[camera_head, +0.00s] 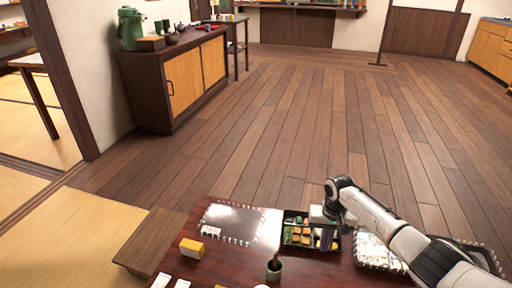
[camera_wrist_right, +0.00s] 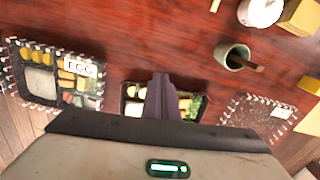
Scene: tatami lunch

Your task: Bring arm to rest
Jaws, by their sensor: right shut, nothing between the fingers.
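My right arm comes in from the lower right in the head view. Its gripper (camera_head: 327,213) is over the right part of a black bento box (camera_head: 286,240) on the dark red table (camera_head: 215,268). In the right wrist view the fingers (camera_wrist_right: 160,82) are together and empty, in front of the bento box (camera_wrist_right: 204,108), hiding its middle. I cannot tell how high the gripper is above the box. The box holds several foods. My left gripper is not in view.
A clear-wrapped package marked EGG (camera_wrist_right: 80,69) lies beside the box, and a mat-like package (camera_head: 235,225) on its other side. A small cup (camera_head: 273,270) with a stick and a yellow block (camera_head: 192,248) stand nearer. A wooden bench (camera_head: 150,240) adjoins the table.

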